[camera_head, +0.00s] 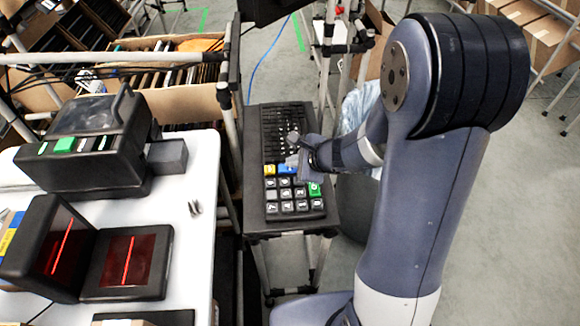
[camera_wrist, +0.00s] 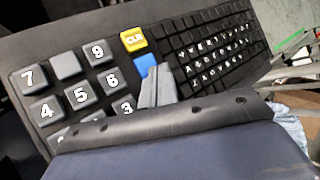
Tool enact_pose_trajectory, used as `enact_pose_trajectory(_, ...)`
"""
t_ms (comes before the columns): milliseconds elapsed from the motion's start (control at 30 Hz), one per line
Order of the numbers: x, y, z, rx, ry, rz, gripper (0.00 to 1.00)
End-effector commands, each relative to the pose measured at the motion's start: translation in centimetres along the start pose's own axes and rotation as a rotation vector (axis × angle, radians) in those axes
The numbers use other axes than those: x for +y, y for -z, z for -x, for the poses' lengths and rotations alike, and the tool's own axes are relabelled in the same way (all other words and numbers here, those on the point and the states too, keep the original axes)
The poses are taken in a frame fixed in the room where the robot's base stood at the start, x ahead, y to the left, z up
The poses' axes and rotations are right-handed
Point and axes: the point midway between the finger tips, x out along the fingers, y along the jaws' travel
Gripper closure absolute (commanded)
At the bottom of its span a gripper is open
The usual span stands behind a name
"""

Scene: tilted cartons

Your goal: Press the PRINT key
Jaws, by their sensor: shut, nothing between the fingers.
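A dark keyboard (camera_head: 252,185) lies on a narrow stand, with a letter section and a number pad. The blue key (camera_head: 285,169) sits in the pad's top row beside a yellow key (camera_head: 270,169). In the wrist view the yellow key (camera_wrist: 133,40) reads CLR, and the blue key (camera_wrist: 145,66) is partly hidden by my fingers. A green key (camera_head: 315,189) is at the pad's right side. I cannot read PRINT on any key. My gripper (camera_head: 292,160) is shut and empty over the keyboard; its fingers (camera_wrist: 157,85) overlap the blue key's edge. Contact cannot be told.
A white table (camera_head: 178,215) stands at left, holding a black printer-like device (camera_head: 85,145) with a green button and a black scanner (camera_head: 130,262) with red lines. A metal post (camera_head: 223,110) rises between table and keyboard. Cartons (camera_head: 180,95) are behind. Open floor lies at right.

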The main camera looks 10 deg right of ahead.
Motion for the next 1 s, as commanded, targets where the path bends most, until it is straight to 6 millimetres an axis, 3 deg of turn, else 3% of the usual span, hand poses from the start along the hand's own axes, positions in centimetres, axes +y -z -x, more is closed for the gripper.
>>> enact_pose_trajectory(1000, -0.19, -0.19, 0.27, 0.000, 0.000, 0.002, 1.00)
